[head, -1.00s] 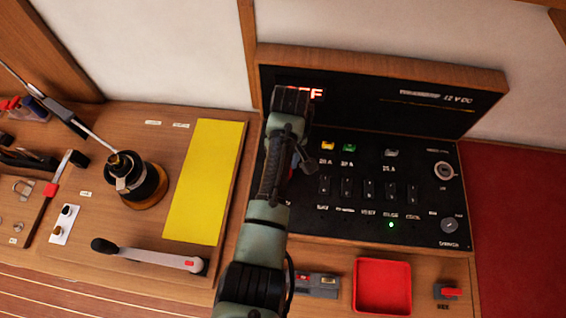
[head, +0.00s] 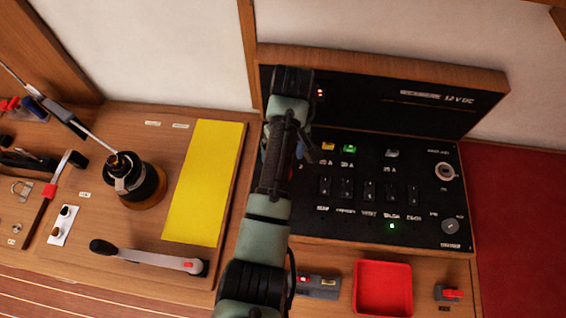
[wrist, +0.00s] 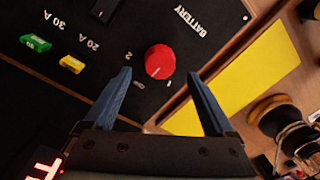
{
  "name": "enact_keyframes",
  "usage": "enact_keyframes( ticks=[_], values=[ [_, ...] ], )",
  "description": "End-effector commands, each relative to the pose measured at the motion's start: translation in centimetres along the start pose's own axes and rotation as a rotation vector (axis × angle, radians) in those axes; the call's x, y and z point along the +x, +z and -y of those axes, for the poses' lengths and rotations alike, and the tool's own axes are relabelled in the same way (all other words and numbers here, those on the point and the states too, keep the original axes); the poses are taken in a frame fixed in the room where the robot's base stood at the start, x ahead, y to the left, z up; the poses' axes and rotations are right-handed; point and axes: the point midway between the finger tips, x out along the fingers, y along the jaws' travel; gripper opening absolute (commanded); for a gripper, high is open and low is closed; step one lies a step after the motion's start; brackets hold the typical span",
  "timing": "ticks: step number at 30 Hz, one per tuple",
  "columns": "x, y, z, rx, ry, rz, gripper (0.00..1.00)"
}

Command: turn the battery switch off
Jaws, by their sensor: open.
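The battery switch is a red round knob (wrist: 159,61) on the black panel, under the white word BATTERY in the wrist view. A short pale mark shows on the knob's lower left side, and small white position marks stand around it. I cannot tell exactly which position it points to. My gripper (wrist: 158,76) is open, with its blue fingers on either side of the knob in the picture and no visible contact. In the head view my own arm hides the knob and most of the gripper.
The black switch panel (head: 420,185) holds rocker switches, fuses and a lit green lamp (head: 392,226). A raised wooden-framed board (head: 430,120) stands behind. A yellow sheet (head: 203,182) and a winch (head: 135,180) lie left. A red tray (head: 383,262) sits in front.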

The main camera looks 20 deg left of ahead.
Motion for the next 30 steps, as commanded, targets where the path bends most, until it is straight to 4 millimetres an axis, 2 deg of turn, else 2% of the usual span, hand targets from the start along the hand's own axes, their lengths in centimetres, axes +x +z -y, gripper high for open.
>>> enact_keyframes(
  ticks=[6, 9, 16, 30],
  values=[
    [-6.0, -0.1, 0.0, 0.001, 0.002, -0.004, 0.89],
    [-7.4, 0.0, 0.0, 0.001, -0.001, 0.000, 0.89],
    [-8.5, 0.0, 0.0, 0.000, -0.001, -0.001, 0.89],
    [-8.4, 0.0, 0.0, 0.000, 0.000, -0.001, 0.89]
  ],
)
